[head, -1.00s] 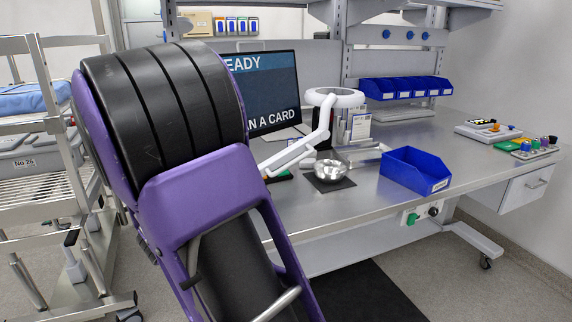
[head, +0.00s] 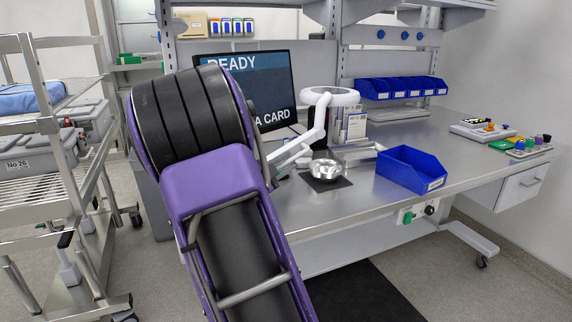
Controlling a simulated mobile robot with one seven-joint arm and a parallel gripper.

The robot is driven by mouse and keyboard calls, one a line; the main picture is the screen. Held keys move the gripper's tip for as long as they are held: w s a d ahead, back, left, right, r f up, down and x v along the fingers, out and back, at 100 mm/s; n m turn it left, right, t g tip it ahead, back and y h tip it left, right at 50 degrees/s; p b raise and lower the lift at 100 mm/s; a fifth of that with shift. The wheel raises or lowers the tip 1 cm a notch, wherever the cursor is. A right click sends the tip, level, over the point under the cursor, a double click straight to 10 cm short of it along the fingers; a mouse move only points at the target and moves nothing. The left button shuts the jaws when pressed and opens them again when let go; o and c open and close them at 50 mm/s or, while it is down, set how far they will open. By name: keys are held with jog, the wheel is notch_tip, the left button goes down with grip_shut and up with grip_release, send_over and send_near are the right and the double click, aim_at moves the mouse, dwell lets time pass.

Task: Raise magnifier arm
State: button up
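The magnifier has a white ring head (head: 331,97) and a white jointed arm (head: 297,147). It stands over the steel workbench (head: 350,208) in front of the monitor. The ring is held level above the bench, and the lower arm slopes down to the left, where my own arm hides its base. My purple and black arm fills the left middle of the view.
A metal bowl (head: 325,169) sits on a dark mat below the ring. A blue open bin (head: 411,169) stands to its right. A monitor (head: 251,87) and blue bins (head: 401,88) line the back. A steel cart (head: 52,190) stands at left. Small coloured parts (head: 520,145) lie at right.

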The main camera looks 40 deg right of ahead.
jog(key=shift+c, duration=0.2)
grip_shut()
dwell(1.1)
